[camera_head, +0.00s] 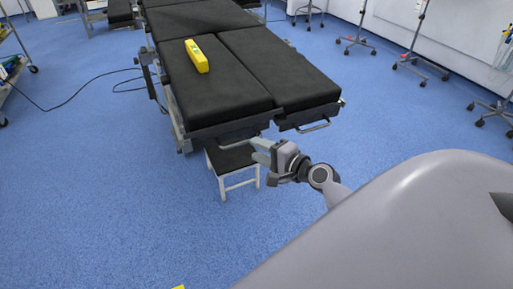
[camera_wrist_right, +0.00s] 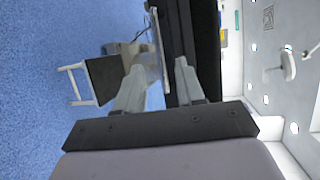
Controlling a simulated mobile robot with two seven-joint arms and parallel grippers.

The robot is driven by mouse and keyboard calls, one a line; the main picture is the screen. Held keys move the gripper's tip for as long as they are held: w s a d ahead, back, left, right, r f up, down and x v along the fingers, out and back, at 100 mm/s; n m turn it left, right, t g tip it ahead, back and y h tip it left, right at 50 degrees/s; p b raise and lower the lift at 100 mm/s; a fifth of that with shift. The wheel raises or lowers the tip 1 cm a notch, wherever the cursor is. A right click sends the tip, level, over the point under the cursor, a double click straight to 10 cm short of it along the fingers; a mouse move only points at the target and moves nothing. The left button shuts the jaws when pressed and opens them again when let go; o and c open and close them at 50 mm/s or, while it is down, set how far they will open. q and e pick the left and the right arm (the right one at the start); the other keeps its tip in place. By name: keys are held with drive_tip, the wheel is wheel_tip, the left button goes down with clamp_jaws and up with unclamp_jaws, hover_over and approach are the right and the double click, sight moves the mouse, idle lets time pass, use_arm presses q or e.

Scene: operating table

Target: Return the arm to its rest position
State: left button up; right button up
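My right gripper (camera_head: 262,152) reaches in from the lower right in the head view, in front of the near end of the operating table (camera_head: 225,100). In the right wrist view my right gripper (camera_wrist_right: 158,85) has its two fingers spread apart, with nothing between them. It is open and empty, and appears apart from the table. My left gripper is not in view.
A yellow case (camera_head: 197,56) lies on the black table padding. A small step stool (camera_head: 238,178) stands on the floor below the table's near end and also shows in the right wrist view (camera_wrist_right: 76,84). Wheeled stands (camera_head: 420,64) are at the right. Blue floor at the left is mostly clear.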

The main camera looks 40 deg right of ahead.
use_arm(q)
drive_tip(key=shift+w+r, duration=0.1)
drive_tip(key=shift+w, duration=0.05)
